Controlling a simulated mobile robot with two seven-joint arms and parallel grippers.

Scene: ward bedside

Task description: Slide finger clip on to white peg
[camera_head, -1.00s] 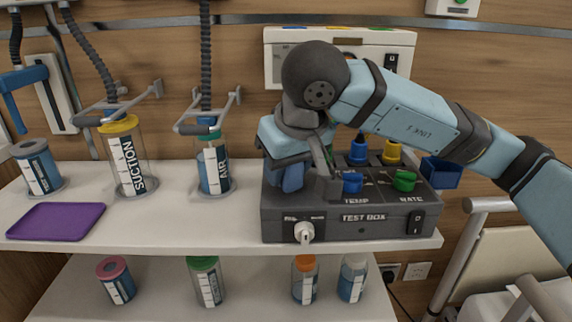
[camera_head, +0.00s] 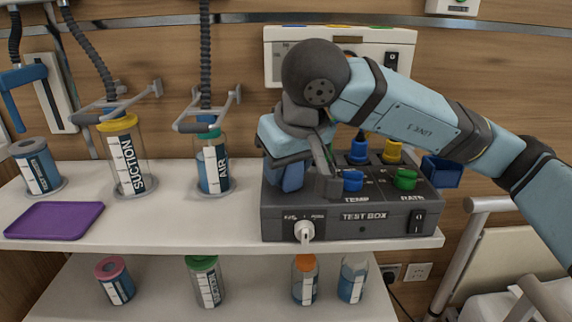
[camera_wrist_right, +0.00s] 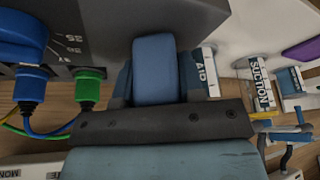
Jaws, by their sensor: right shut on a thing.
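My right gripper (camera_head: 300,176) is over the left part of the dark grey test box (camera_head: 385,231). It is shut on a blue block-shaped piece, seemingly the finger clip (camera_head: 289,178). In the right wrist view the blue clip (camera_wrist_right: 155,70) sits between the fingers, close beside the box. A white peg-like knob (camera_head: 304,231) sticks out of the lower left of the box's front face. The clip is above and behind it, apart from it. My gripper and wrist hide part of the box top. My left gripper is not in view.
Several containers sit on the lower shelf (camera_head: 150,300). Bare shelf lies between tray and box.

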